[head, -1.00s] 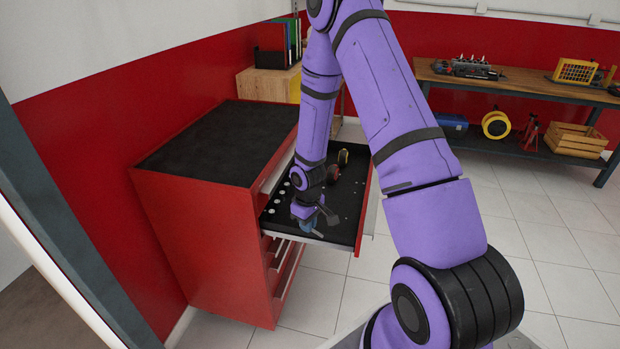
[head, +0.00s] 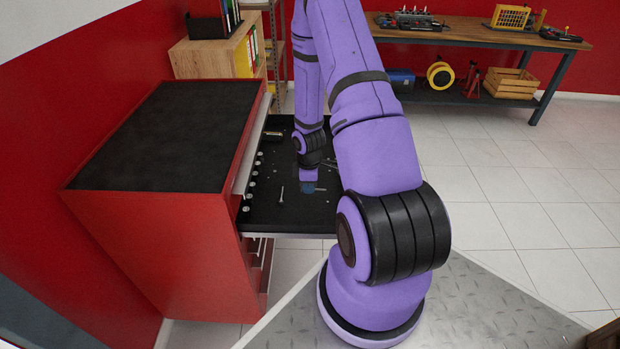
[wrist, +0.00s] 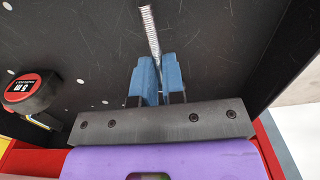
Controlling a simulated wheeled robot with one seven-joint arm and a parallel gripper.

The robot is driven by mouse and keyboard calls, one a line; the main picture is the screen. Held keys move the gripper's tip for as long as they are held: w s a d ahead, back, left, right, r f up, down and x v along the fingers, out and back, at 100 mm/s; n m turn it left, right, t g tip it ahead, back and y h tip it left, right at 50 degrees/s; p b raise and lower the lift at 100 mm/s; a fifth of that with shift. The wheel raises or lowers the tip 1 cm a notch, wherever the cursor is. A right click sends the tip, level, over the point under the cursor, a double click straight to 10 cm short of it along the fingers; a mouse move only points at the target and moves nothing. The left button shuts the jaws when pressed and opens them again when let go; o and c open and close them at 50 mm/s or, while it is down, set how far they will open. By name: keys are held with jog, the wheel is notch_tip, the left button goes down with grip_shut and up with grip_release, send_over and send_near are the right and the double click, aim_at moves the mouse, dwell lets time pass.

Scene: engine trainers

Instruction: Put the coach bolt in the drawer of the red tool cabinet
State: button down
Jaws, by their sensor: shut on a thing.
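The red tool cabinet (head: 160,235) stands at the left in the head view with a black top. Its upper drawer (head: 270,215) is pulled out to the right and has a black floor. My gripper (head: 309,187) is low over the drawer. In the wrist view my gripper (wrist: 158,78) has its blue fingers closed on the coach bolt (wrist: 150,30). The bolt's silvery threaded shank sticks out past the fingertips. Its other end is hidden between the fingers. I cannot tell whether the bolt touches the drawer floor.
A red and black tape measure (wrist: 30,92) lies in the drawer, left of my gripper in the wrist view. A small silvery item (head: 281,194) lies left of my gripper in the head view. A workbench (head: 470,32) stands at the back right. The tiled floor between is clear.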

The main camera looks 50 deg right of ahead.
jog(key=w+d, duration=0.1)
jog(key=d, duration=0.1)
jog(key=w+d, duration=0.1)
jog(key=d, duration=0.1)
jog(key=w+d, duration=0.2)
jog(key=shift+d+f, duration=0.4)
jog(key=shift+s+f, duration=0.1)
jog(key=shift+f, duration=1.65)
jog(key=shift+a, duration=0.1)
jog(key=c, duration=1.2)
grip_release()
jog(key=shift+f, duration=0.1)
